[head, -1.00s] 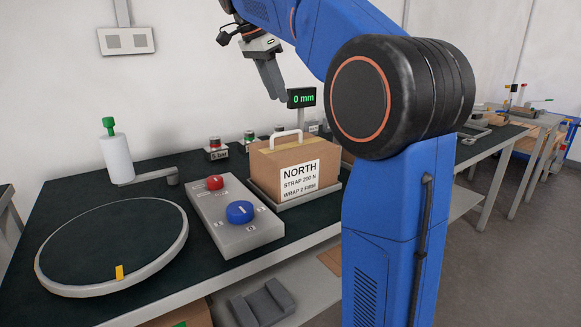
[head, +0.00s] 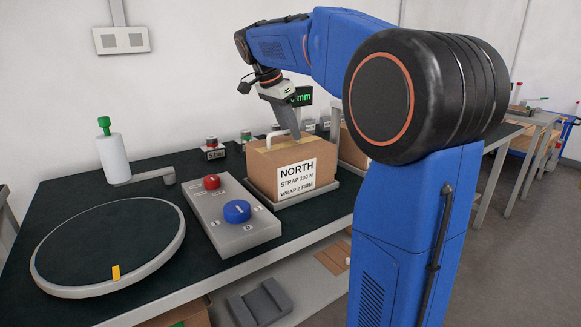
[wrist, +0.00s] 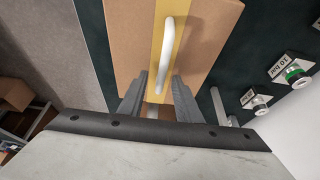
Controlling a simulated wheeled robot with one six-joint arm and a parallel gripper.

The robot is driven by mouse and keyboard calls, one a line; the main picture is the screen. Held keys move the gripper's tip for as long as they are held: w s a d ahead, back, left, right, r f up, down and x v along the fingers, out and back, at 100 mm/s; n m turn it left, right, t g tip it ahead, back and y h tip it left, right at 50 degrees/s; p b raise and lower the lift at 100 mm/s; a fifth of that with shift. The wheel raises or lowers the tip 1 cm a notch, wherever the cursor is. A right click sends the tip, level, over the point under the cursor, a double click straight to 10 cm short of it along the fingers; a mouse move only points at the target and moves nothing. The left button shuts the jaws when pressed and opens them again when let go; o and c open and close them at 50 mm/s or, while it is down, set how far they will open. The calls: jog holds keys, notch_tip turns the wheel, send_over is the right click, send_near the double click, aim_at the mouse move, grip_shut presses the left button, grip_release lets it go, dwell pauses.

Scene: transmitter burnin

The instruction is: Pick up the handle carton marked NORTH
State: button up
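The brown carton marked NORTH (head: 270,172) sits upright on a grey tray (head: 318,192) on the dark worktop in the head view. Its white label faces the front, and a white handle arches from its yellow-taped top. My gripper (head: 290,130) points down just over the carton's top in the head view. In the wrist view the two fingers of my gripper (wrist: 158,85) are apart, with the near end of the white handle (wrist: 168,55) between or just beyond them. I cannot tell how deep the fingers are. The fingers do not appear closed on the handle.
A grey control box (head: 228,215) with red and blue knobs stands left of the carton. A round turntable (head: 60,255) and a white roll (head: 113,158) are further left.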

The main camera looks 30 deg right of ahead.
jog(key=shift+d+f, duration=0.2)
jog(key=shift+f, duration=0.3)
grip_shut()
jog(key=shift+r, duration=0.1)
dwell(1.0)
